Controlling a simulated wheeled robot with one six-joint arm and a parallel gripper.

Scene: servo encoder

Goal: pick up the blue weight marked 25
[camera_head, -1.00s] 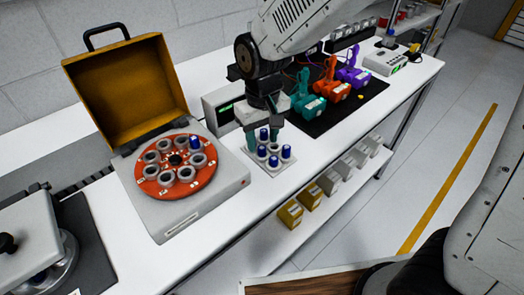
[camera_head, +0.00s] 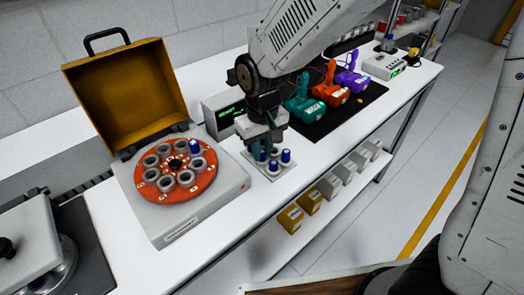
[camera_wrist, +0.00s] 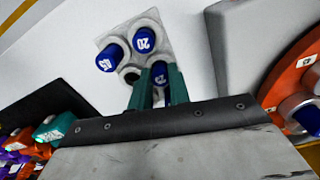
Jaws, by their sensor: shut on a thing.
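My gripper (camera_head: 268,146) is over the small white holder (camera_head: 287,176) on the bench. In the wrist view, its teal fingers (camera_wrist: 159,80) are closed on both sides of a blue weight (camera_wrist: 159,73). The number on this weight is partly legible, seemingly 25, and its lower part is hidden between the fingers. A blue weight marked 20 (camera_wrist: 145,42) and another blue weight (camera_wrist: 106,62), with an unclear number, stand in the same holder, apart from the fingers. An empty hole (camera_wrist: 130,73) shows beside the held weight.
A grey centrifuge (camera_head: 222,197) with an open yellow lid (camera_head: 125,95) and a red rotor (camera_head: 206,182) stands to the left. A display box (camera_head: 219,117) is behind my gripper. Teal, orange and purple devices (camera_head: 326,88) stand on a black mat to the right. Yellow boxes (camera_head: 291,218) sit on the lower shelf.

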